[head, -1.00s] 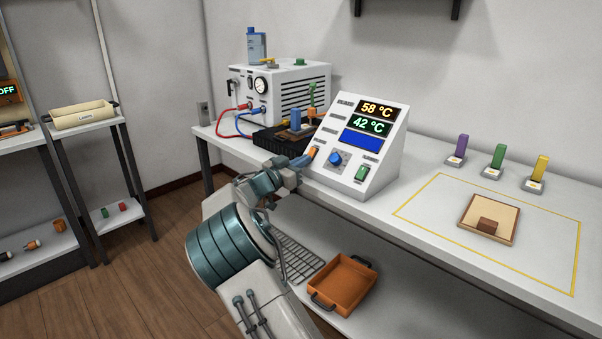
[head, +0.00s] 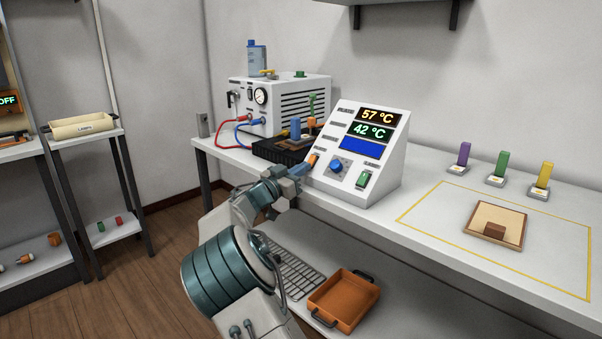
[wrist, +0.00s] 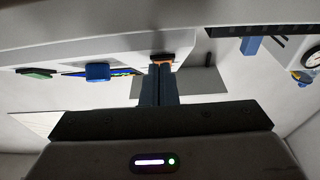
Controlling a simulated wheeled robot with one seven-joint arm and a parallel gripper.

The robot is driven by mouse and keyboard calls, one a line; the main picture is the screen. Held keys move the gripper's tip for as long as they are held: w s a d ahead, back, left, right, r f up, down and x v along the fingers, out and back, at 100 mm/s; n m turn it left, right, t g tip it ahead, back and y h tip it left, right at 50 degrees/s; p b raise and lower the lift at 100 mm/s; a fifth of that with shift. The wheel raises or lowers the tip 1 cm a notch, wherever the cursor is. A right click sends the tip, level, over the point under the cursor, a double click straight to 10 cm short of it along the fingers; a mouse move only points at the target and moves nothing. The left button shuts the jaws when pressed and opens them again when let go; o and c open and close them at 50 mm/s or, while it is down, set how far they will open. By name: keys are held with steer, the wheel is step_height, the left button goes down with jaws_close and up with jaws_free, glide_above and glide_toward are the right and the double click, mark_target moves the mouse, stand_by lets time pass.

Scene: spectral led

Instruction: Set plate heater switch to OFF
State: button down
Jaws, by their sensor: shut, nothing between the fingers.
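The white control box (head: 375,175) stands on the bench with a sloped front, showing 57 °C in orange and 42 °C in green. An orange switch (head: 313,160) is at the lower left of its front, and a green switch (head: 363,179) is at the lower right. The switch labels are too small to read. My gripper (head: 303,169) is shut and empty just in front of the orange switch. In the wrist view, its fingertips (wrist: 161,68) point at the orange switch (wrist: 163,62), which they partly hide. I cannot tell whether they touch.
A blue knob (head: 336,166) sits between the two switches. A black hot plate base (head: 272,150) and a white machine (head: 279,101) with red and blue hoses stand left and behind. An orange tray (head: 343,300) lies below.

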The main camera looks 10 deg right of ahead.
steer(key=r+v, duration=0.2)
steer(key=v, duration=1)
steer(key=shift+s+a+r, duration=0.25)
steer(key=shift+a, duration=0.15)
stand_by(1.1)
